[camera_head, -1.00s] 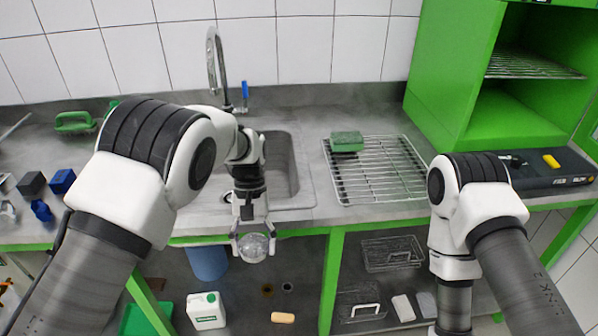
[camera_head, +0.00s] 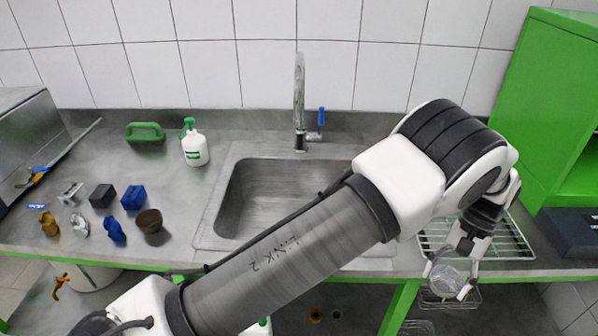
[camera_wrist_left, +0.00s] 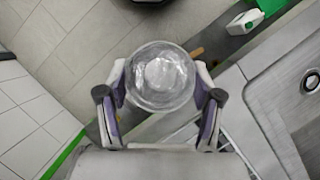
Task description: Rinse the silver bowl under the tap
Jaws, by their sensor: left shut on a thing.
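My left gripper (camera_head: 447,282) is shut on the silver bowl (camera_head: 446,279), a small shiny bowl that looks almost see-through. It holds the bowl in front of the counter's front edge, by the wire rack and right of the sink. In the left wrist view the bowl (camera_wrist_left: 160,76) sits between the two fingers, its round rim facing the camera. The sink's right part is hidden by my left arm. My right gripper is out of view.
The wire rack (camera_head: 517,243) is partly behind my left wrist. A green cabinet (camera_head: 540,100) stands at right.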

